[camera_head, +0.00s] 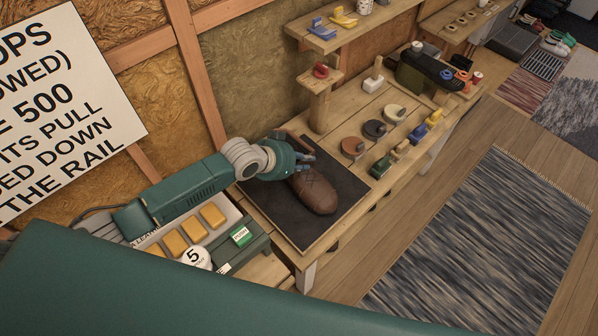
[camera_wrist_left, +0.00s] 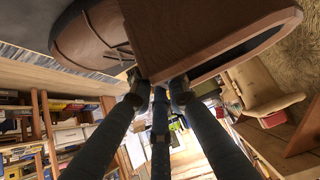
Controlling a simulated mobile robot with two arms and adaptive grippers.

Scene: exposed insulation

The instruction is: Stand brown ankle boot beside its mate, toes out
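The brown ankle boot (camera_head: 318,194) is on a dark mat (camera_head: 290,228) at the near end of the wooden bench, its rounded toe toward the lower right. My left gripper (camera_head: 304,160) is at its shaft end and hides that part. In the left wrist view the boot's brown shaft (camera_wrist_left: 205,38) fills the top, with a dark-lined opening; a laced brown part with a dark rim is to its left. The left gripper's fingertips (camera_wrist_left: 160,84) close around the shaft's lower edge. I cannot make out a second boot. My right gripper is not in view.
A tray with yellow blocks (camera_head: 212,215) and a green box (camera_head: 241,236) stand left of the mat. Round discs (camera_head: 353,147) and small colored items stand along the bench to the right. A post with a small shelf (camera_head: 320,80) rises behind. The rug (camera_head: 480,240) is clear.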

